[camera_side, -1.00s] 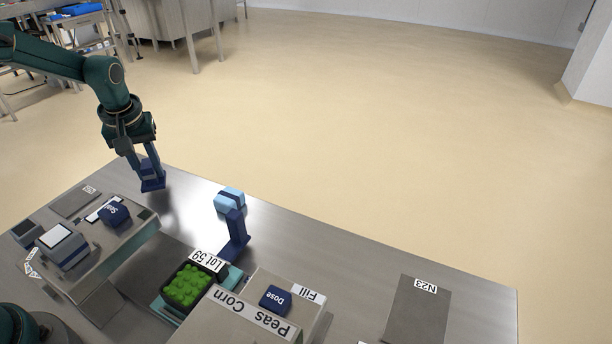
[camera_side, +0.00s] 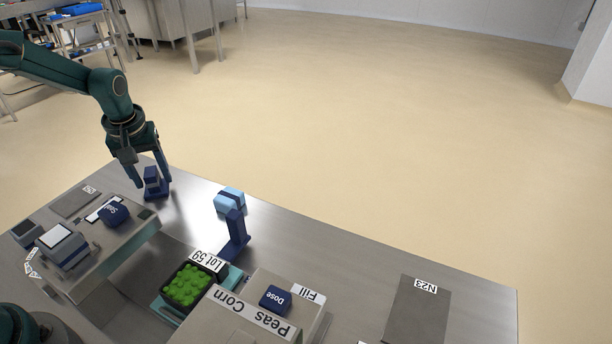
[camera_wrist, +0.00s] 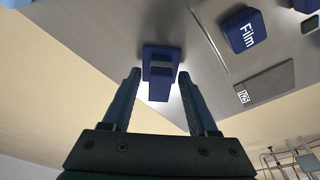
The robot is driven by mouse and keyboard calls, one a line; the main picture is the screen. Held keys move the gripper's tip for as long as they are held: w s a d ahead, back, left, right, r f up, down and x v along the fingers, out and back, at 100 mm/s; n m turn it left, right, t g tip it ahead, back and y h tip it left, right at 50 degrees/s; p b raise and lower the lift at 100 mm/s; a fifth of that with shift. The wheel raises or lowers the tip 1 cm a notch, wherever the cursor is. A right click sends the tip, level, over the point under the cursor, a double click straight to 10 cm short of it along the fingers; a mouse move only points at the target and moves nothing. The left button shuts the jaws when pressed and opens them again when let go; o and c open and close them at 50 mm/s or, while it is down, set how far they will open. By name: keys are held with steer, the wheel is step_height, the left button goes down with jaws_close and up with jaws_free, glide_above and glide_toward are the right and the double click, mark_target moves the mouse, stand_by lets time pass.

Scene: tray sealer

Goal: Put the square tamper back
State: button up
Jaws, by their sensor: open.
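The square tamper (camera_side: 154,187), a dark blue block with an upright handle, stands on the steel table near its far left edge. In the wrist view the tamper (camera_wrist: 160,62) lies centred just past my fingertips. My gripper (camera_side: 152,183) is open, with one finger on each side of the handle and a gap to it. My gripper also shows in the wrist view (camera_wrist: 160,75), fingers spread and nothing held. Whether the tamper's base lies flat everywhere is partly hidden by the fingers.
A dark blue post with a light blue head (camera_side: 230,203) stands to the right. The film unit's blue button (camera_side: 113,213) and a grey plate (camera_side: 76,202) are left. A tray of green pieces (camera_side: 187,286) and the Dose button (camera_side: 275,299) are nearer. A plate marked N23 (camera_side: 416,312) lies right.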

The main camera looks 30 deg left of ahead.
mark_target(156, 195)
steer(key=v, duration=1.2)
steer(key=s+d+r+m+t, duration=0.2)
steer(key=s+d+r+m, duration=0.3)
steer(key=s+d, duration=0.35)
steer(key=s+d+f+m+t+h, duration=0.1)
steer(key=s+d+f+m, duration=0.1)
steer(key=s+d+m, duration=0.2)
steer(key=s+d, duration=0.2)
steer(key=s, duration=0.2)
steer(key=shift+s+d+f+t+h, duration=0.15)
steer(key=shift+s+f+t+h, duration=0.15)
steer(key=shift+s+t, duration=0.1)
